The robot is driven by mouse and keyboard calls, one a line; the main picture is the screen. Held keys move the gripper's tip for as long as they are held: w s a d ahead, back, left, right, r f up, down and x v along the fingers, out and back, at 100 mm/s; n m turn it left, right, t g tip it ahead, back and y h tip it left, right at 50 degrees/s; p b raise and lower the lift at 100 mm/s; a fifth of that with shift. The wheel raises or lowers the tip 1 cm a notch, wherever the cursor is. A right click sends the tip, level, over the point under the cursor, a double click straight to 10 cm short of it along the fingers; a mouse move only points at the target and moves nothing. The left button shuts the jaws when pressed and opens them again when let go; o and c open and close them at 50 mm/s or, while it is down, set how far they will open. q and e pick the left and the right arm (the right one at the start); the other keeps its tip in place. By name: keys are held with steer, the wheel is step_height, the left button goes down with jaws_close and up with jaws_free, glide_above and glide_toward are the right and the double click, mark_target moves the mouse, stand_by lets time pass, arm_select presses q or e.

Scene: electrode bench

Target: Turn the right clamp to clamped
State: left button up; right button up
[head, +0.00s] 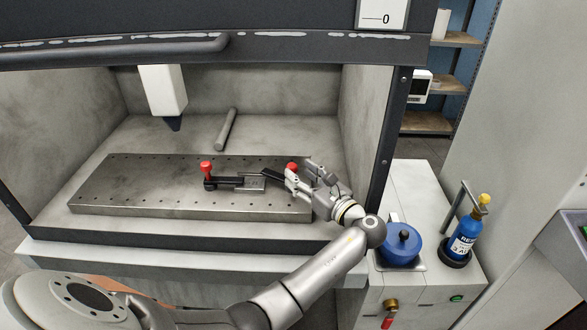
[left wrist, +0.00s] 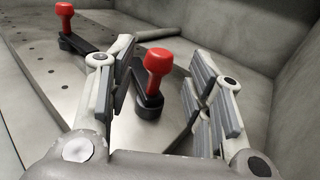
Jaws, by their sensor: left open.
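The right clamp's red knob (head: 292,166) stands upright near the right end of the metal plate, partly hidden by my gripper. Its dark arm (head: 271,175) points left toward a small grey piece (head: 252,183). My left gripper (head: 302,173) is open, with its fingers around the clamp's knob end. In the left wrist view the right clamp's red knob (left wrist: 159,62) rises between the two spread fingers (left wrist: 157,88), with a visible gap on both sides. The left clamp (head: 206,169) has a red knob too, and it shows at the upper left of the wrist view (left wrist: 65,10). My right gripper is not in view.
The perforated metal plate (head: 130,187) lies inside an enclosure with grey walls. A white head with a dark tip (head: 163,90) hangs above its back left. A grey rod (head: 227,129) lies behind the plate. A blue pot (head: 400,246) and blue bottle (head: 462,243) stand outside, right.

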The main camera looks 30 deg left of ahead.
arm_select(q)
steer(key=v, duration=0.7)
steer(key=shift+d, duration=0.25)
steer(key=shift+s, duration=0.1)
